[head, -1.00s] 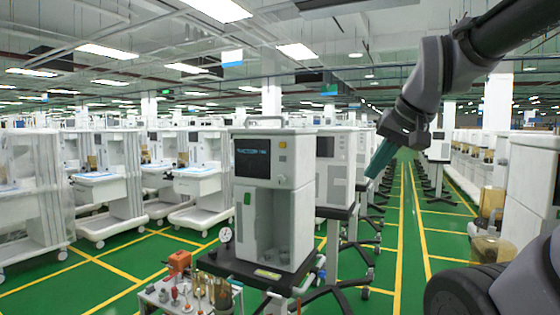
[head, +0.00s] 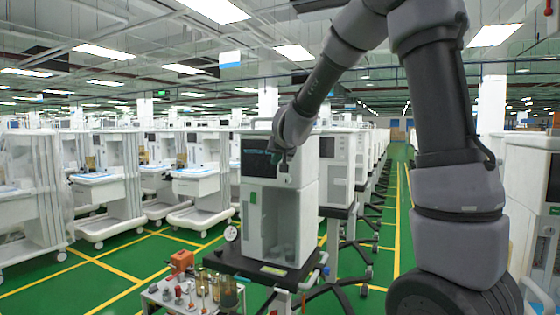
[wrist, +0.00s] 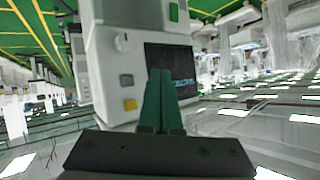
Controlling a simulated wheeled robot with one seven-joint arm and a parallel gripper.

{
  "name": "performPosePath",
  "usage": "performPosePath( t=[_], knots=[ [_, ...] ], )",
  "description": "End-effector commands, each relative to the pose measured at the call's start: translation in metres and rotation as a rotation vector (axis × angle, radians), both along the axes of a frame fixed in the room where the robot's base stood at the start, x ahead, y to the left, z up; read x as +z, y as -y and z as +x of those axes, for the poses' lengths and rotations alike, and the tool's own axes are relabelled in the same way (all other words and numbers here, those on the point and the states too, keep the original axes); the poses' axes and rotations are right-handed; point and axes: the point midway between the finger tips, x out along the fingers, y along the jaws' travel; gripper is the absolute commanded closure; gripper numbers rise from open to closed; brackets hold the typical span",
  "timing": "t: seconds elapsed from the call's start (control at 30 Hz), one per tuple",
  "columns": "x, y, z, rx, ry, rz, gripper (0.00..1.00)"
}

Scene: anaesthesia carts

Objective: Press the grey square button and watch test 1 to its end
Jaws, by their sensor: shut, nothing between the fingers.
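The white anaesthesia machine (head: 267,219) stands on a dark wheeled base, its front towards me. Its dark screen (head: 254,161) shows blue lettering too small to read; the screen also shows, upside down, in the wrist view (wrist: 178,62). Beside it in the wrist view are the grey square button (wrist: 126,80), a yellow button (wrist: 130,105) and a white knob (wrist: 122,42). My arm hides the grey button in the head view. My gripper (wrist: 160,72) is shut and empty, its teal fingers in front of the screen, to the side of the grey button. I cannot see contact.
A small table (head: 172,296) with an orange device (head: 181,262) and several small fittings stands in front. A round gauge (head: 231,233) is at the machine's left. More carts (head: 97,188) line the left. A green aisle with yellow lines is clear at right.

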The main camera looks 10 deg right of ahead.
Motion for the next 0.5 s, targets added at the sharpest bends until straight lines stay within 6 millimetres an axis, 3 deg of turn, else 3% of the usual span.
performPosePath(
  t=[0.5],
  knots=[
    [-0.0034, 0.0015, 0.0071, -0.011, 0.004, -0.014, 1.00]
  ],
)
